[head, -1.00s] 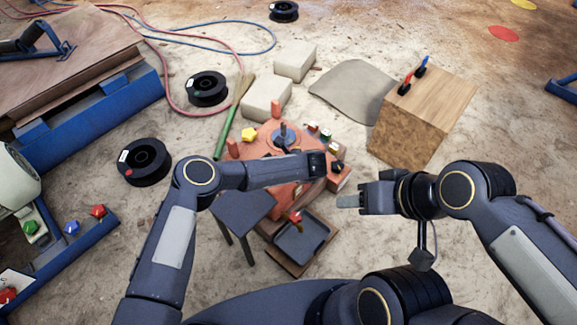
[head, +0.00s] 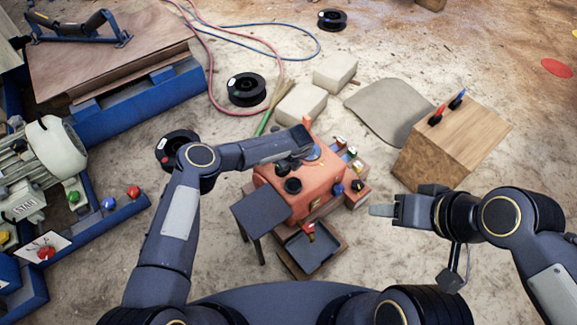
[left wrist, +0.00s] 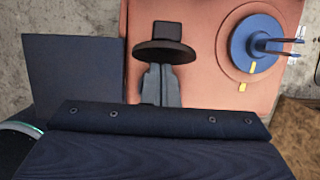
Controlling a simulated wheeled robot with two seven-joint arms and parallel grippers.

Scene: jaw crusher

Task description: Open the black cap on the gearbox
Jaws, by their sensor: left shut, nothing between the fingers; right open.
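The orange-red gearbox (head: 324,180) stands on the floor in the middle of the head view. Its round black cap (head: 292,185) sits on the near left of its top. In the left wrist view the cap (left wrist: 165,50) is a dark disc with a squarish knob. My left gripper (left wrist: 160,75) is shut and empty, its grey fingers meeting the disc's lower edge in the picture; I cannot tell whether they touch. A blue flange (left wrist: 258,46) lies to their right. My right gripper (head: 382,210) is open and empty, right of the gearbox and apart from it.
A dark stool (head: 258,212) stands at the gearbox's near left. A black tray (head: 312,250) with a red-topped object lies in front. Small coloured knobs (head: 350,160) line the right side. A wooden crate (head: 455,140) stands to the right. Bare floor lies between.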

